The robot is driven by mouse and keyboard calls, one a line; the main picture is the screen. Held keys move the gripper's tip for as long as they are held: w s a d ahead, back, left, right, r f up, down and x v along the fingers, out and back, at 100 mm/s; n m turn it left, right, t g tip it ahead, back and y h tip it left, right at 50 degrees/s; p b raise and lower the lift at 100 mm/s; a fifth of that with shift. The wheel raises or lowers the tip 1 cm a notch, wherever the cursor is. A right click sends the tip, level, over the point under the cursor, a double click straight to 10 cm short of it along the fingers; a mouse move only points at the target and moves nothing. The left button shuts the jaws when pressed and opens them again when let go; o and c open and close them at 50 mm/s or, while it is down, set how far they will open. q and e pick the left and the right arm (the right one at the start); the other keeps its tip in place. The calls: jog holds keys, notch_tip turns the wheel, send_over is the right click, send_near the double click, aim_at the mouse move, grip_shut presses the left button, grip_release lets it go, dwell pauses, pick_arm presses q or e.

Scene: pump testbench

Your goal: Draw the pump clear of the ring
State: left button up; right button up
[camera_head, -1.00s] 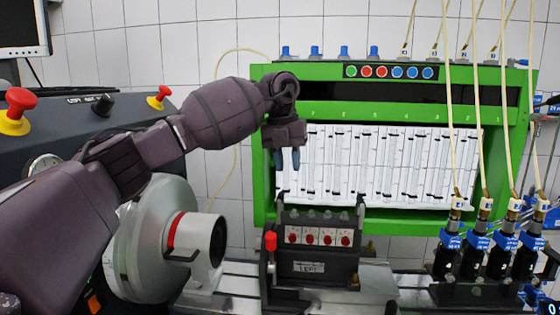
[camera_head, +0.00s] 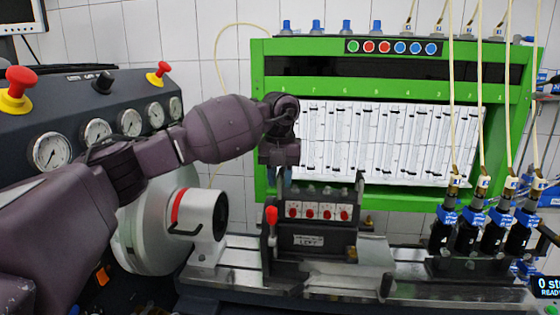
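The pump (camera_head: 325,244) is a black block with a row of white, red-marked outlets and a plate that reads LEFT. It stands upright on the metal bed in the middle of the camera_head view. A red-knobbed lever (camera_head: 271,216) stands at its left side. A ring-like silver cylinder with a red band (camera_head: 208,214) sticks out of the round drive housing left of the pump, with a gap between them. My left gripper (camera_head: 284,184) points down at the pump's upper left end. Its fingertips are partly hidden there, so contact and opening are unclear. My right gripper is out of view.
A green test frame (camera_head: 258,130) with glass tubes stands behind the pump. Several black injectors (camera_head: 467,233) with thin hoses stand at the right. A dark console (camera_head: 60,115) with gauges and red stop buttons is at the left. The metal bed (camera_head: 420,270) right of the pump is mostly clear.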

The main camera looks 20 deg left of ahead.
pick_arm(q)
jog(key=shift+f, duration=0.65)
grip_shut()
dwell(1.1)
